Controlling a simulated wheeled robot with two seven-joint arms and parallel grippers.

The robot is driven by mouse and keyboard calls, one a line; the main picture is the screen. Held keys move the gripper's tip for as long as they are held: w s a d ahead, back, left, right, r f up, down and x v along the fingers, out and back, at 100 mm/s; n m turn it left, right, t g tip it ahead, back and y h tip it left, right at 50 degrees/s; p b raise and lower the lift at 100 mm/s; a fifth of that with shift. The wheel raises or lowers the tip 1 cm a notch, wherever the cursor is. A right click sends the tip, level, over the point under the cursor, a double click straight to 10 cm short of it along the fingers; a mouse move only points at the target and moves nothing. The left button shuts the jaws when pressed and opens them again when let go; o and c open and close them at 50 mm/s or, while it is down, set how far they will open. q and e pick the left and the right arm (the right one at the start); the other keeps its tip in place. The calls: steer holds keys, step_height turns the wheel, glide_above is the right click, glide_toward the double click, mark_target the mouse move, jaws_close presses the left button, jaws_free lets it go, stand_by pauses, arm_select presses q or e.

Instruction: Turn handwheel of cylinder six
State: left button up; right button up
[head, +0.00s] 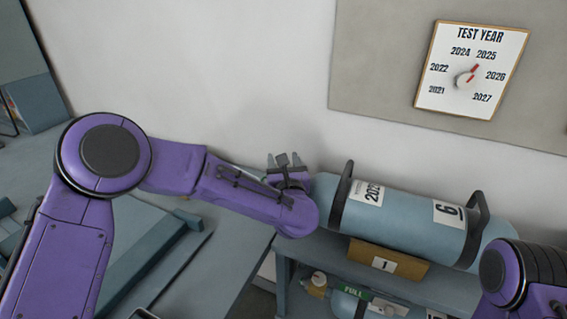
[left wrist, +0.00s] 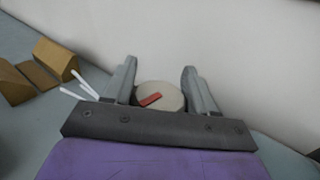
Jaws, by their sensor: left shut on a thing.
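Cylinder six (head: 400,215) is a blue-grey cylinder lying on its side on a shelf, with a white "6" label and a label starting "202". My left gripper (head: 285,162) is at its left end, which my wrist partly hides in the head view. In the left wrist view, a round, pale handwheel (left wrist: 160,96) with a red mark sits between the fingers of my left gripper (left wrist: 160,80), which is shut on it. The handwheel is hidden in the head view. My right arm shows at the lower right; its gripper is out of view.
A "TEST YEAR" dial board (head: 472,70) hangs on the wall. A wooden block marked "1" (head: 388,262) sits in front of the cylinder. Another cylinder with a "FULL" tag (head: 357,293) lies below. Wooden blocks (left wrist: 52,60) stand at left in the wrist view.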

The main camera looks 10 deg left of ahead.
arm_select(q)
steer(key=o, duration=1)
steer(key=shift+c, duration=0.2)
steer(key=shift+s+d, duration=0.15)
steer(key=shift+s, duration=0.2)
steer(key=b+v, duration=0.3)
steer(key=v, duration=0.7)
steer(key=shift+w, duration=0.1)
